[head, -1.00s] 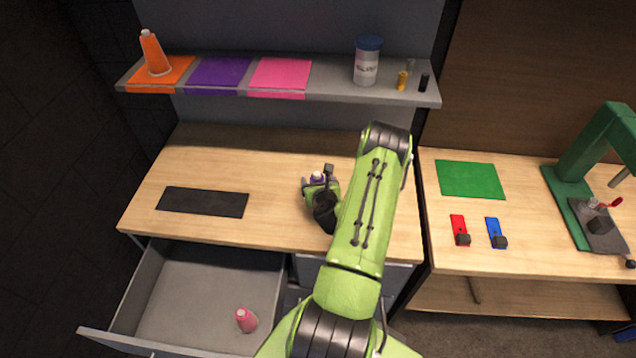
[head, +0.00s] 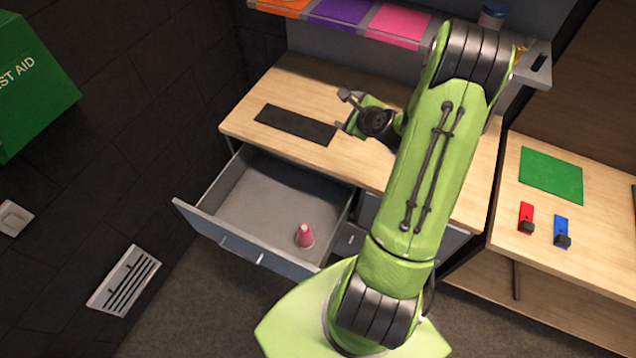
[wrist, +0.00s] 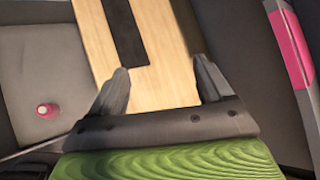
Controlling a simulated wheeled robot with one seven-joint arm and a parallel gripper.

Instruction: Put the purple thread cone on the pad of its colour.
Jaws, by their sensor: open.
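The purple pad (head: 338,12) lies on the shelf between an orange pad (head: 280,6) and a pink pad (head: 400,25); the top of the picture cuts it off. I do not see the purple thread cone in either current view; my arm hides part of the desk. My gripper (head: 345,110) is over the desk by the dark mat's right end, in front of and below the shelf. In the wrist view my gripper (wrist: 161,66) is open, with only desk showing between its fingers.
A pink cone (head: 305,236) stands in the open drawer (head: 240,205) in front of the desk (head: 285,85). The dark mat (head: 295,124) lies on the desk. A side table with a green mat (head: 551,175) stands right.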

